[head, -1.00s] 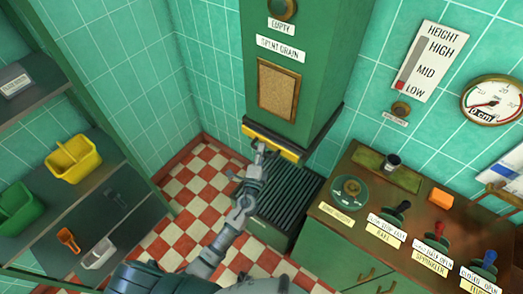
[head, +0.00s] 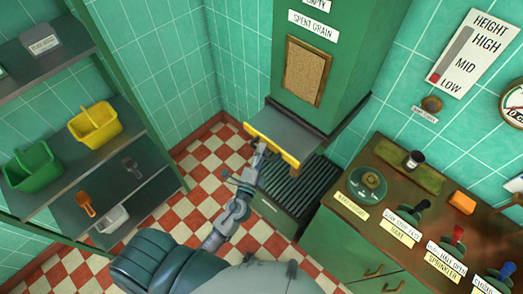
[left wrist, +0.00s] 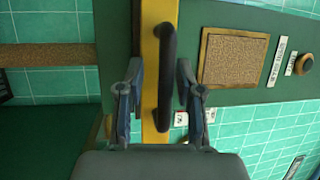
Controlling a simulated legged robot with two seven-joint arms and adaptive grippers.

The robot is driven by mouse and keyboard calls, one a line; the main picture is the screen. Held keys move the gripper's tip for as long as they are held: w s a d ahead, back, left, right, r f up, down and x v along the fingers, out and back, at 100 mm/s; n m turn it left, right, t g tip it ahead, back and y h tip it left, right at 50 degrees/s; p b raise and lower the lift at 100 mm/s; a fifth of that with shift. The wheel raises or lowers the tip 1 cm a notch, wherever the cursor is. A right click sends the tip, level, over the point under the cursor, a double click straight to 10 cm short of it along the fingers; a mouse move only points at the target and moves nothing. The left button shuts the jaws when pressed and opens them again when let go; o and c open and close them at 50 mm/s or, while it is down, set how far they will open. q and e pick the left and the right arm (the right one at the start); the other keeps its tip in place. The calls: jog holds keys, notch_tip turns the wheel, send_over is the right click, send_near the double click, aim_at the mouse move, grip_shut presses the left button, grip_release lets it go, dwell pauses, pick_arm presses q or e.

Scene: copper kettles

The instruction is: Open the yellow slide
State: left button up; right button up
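The yellow slide (head: 283,150) sticks out from the bottom of the green spent grain chute (head: 330,60), with its grey plate (head: 285,126) showing behind the yellow front edge. My left gripper (head: 259,152) is at that front edge. In the left wrist view the slide's yellow strip (left wrist: 149,70) carries a dark bar handle (left wrist: 166,85). My left gripper's fingers (left wrist: 158,66) stand apart on either side of the handle, with a gap on the left and the right finger close to it. Contact is unclear. My right gripper is out of view.
A dark grate (head: 302,190) lies below the slide. A counter with levers (head: 418,213) stands at right. Shelves at left hold a yellow basket (head: 95,125) and a green basket (head: 33,168). Checkered floor (head: 205,165) is open between.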

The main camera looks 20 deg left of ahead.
pick_arm(q)
jog(key=shift+r, duration=0.1)
jog(key=s+f, duration=0.2)
jog(key=s, duration=0.9)
jog(key=shift+s+d, duration=0.3)
jog(key=shift+s, duration=0.05)
jog(key=shift+f, duration=0.1)
jog(key=s+a+f+n+g, duration=0.1)
jog(key=s+f+n+g, duration=0.15)
jog(key=f, duration=0.95)
jog(key=s+a+f+n+g, duration=0.15)
jog(key=f+g, duration=0.25)
jog(key=f, duration=0.9)
jog(key=s+a+f+n+g, duration=0.15)
jog(key=f+g, duration=0.25)
jog(key=f, duration=0.8)
jog(key=s+f+n+g, duration=0.4)
jog(key=s+f, duration=0.6)
jog(key=s, duration=0.3)
jog(key=s+f+n+g+h, duration=0.1)
jog(key=s+f+n+g, duration=0.3)
jog(key=s+f, duration=0.6)
jog(key=s+a, duration=0.1)
jog(key=s, duration=0.2)
jog(key=shift+f+n, duration=0.2)
jog(key=shift+n, duration=0.15)
